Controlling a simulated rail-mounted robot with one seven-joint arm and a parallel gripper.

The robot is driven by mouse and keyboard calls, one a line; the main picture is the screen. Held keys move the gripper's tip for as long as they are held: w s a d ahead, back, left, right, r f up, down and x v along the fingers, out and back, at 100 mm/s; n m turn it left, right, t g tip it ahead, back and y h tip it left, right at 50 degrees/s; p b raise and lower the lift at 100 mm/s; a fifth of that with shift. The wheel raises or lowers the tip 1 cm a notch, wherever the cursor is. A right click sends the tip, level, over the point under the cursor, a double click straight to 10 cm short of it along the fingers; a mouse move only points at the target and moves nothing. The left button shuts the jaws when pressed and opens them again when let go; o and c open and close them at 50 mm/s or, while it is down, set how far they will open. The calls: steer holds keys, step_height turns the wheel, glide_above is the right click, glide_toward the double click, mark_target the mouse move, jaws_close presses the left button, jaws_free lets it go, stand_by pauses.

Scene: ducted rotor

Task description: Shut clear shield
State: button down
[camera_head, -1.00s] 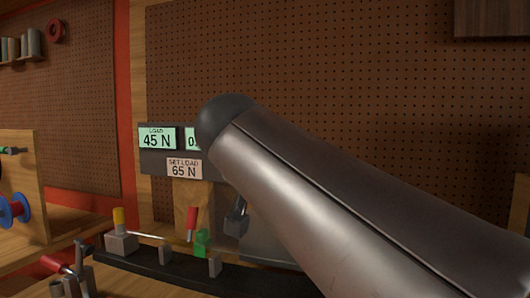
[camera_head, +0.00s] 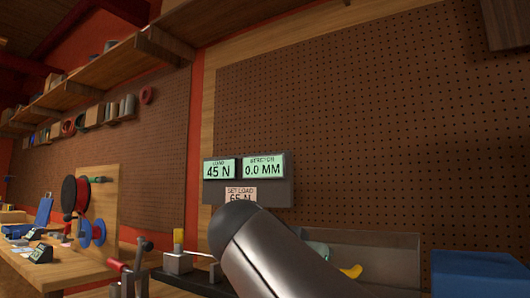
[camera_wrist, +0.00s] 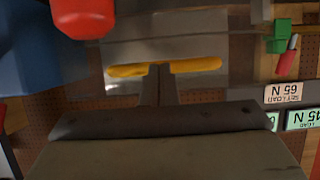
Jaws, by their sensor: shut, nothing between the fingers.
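The clear shield (camera_head: 392,255) shows in the head view as a greyish see-through panel behind my arm, below the pegboard. A yellow bar (camera_head: 350,271), apparently its handle, shows at its lower left. In the wrist view the yellow bar (camera_wrist: 205,65) runs across a pale see-through panel (camera_wrist: 170,48). My gripper (camera_wrist: 158,68) is shut and empty, with its fingertips at the middle of the bar. I cannot tell whether they touch it. In the head view my arm link hides most of the gripper area and part of the shield.
A display box (camera_head: 248,182) reads 45 N and 0.0 MM, with a set load card below. A blue box (camera_head: 478,272) stands at the right. In the wrist view a round red part (camera_wrist: 83,16) and a green block (camera_wrist: 279,37) lie near the panel.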

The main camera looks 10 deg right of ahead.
steer(key=shift+f, duration=0.55)
steer(key=shift+d+f, duration=0.1)
